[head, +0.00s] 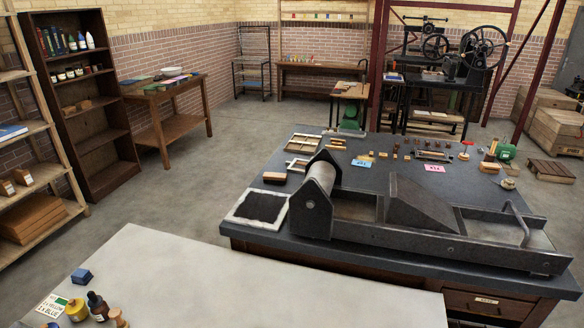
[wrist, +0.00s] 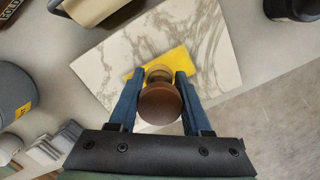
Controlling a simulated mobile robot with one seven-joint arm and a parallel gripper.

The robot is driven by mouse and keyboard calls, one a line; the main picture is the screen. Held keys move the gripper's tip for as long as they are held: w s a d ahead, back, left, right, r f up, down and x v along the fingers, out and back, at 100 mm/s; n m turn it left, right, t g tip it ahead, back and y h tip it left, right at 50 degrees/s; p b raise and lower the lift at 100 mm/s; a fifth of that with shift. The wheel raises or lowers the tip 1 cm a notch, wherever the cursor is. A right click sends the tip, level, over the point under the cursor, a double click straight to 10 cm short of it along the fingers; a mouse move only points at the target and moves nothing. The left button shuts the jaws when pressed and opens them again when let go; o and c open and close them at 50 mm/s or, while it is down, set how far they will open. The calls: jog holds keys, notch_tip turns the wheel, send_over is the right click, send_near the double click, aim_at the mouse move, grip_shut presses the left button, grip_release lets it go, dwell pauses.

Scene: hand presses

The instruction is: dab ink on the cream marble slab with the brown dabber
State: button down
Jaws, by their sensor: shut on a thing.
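My gripper (wrist: 159,76) is shut on the brown dabber (wrist: 160,104), seen from above in the wrist view with its round brown knob toward the camera. The cream marble slab (wrist: 205,42), with grey veins, lies beneath and beyond the dabber. A yellow patch (wrist: 177,59) shows on the slab around the dabber's lower end. The dabber hides part of this patch, and I cannot tell whether its base touches the slab. The head view shows neither my gripper nor this slab.
In the wrist view, a tan object (wrist: 95,10) overlaps the slab's upper left. A grey round container (wrist: 14,92) and stacked grey pieces (wrist: 55,144) stand left; a dark round object (wrist: 292,8) stands upper right. In the head view, the pale table (head: 240,290) is largely bare.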

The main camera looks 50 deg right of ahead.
jog(key=shift+r+p, duration=3.5)
jog(key=shift+f, duration=0.1)
